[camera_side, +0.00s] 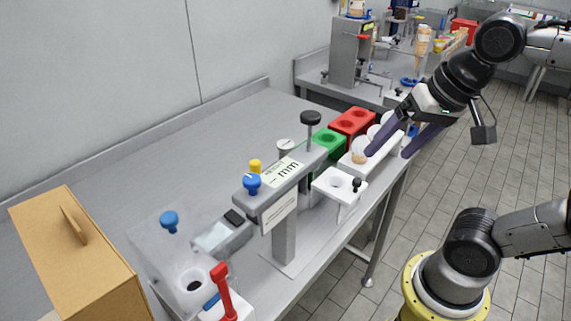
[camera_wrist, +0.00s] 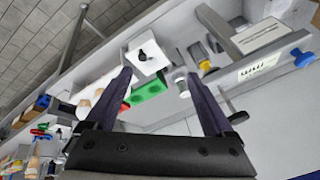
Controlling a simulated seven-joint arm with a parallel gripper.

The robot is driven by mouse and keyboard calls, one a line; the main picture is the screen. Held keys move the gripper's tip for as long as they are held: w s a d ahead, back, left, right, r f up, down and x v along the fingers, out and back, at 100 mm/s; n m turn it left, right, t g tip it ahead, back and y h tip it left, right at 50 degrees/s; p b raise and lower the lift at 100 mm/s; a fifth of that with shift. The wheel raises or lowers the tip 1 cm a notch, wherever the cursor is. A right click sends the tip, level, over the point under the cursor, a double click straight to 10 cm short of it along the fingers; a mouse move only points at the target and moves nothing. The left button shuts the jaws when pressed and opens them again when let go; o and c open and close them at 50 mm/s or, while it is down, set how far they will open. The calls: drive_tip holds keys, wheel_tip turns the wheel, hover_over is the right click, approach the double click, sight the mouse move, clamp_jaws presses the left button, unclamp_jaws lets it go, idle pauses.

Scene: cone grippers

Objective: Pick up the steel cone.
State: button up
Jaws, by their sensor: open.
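I cannot make out the steel cone for certain. A small grey metal piece with a round top (camera_side: 285,146) stands behind the labelled machine in the side view; its lower part is hidden. My gripper (camera_side: 388,154) has its two dark fingers apart, angled down over the right end of the bench. The near finger is close to a white holder (camera_side: 350,167) with a tan, rounded piece (camera_side: 359,156) in it; I cannot tell whether they touch. In the wrist view the space between the fingers (camera_wrist: 159,76) holds nothing gripped.
A green block (camera_side: 328,139) and a red block (camera_side: 352,121) with round holes stand beside the holder. A white bracket (camera_side: 340,185) juts from the bench front. The labelled machine (camera_side: 282,174) rises at mid-bench; a cardboard box (camera_side: 85,262) stands at left. The bench's back left is clear.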

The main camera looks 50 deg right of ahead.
drive_tip(key=w+r+m+g, duration=0.2)
drive_tip(key=w+r+m, duration=0.4)
drive_tip(key=w+m, duration=0.15)
drive_tip(key=m+g, duration=0.3)
drive_tip(key=m, duration=0.2)
hover_over(284, 145)
wheel_tip(284, 145, down, 5)
wheel_tip(284, 145, down, 9)
drive_tip(key=shift+a+r, duration=0.1)
drive_tip(key=shift+d+f, duration=0.2)
drive_tip(key=shift+f, duration=1.45)
drive_tip(key=shift+d+f, duration=0.15)
drive_tip(key=shift+f, duration=1.45)
drive_tip(key=shift+r, duration=0.1)
clamp_jaws()
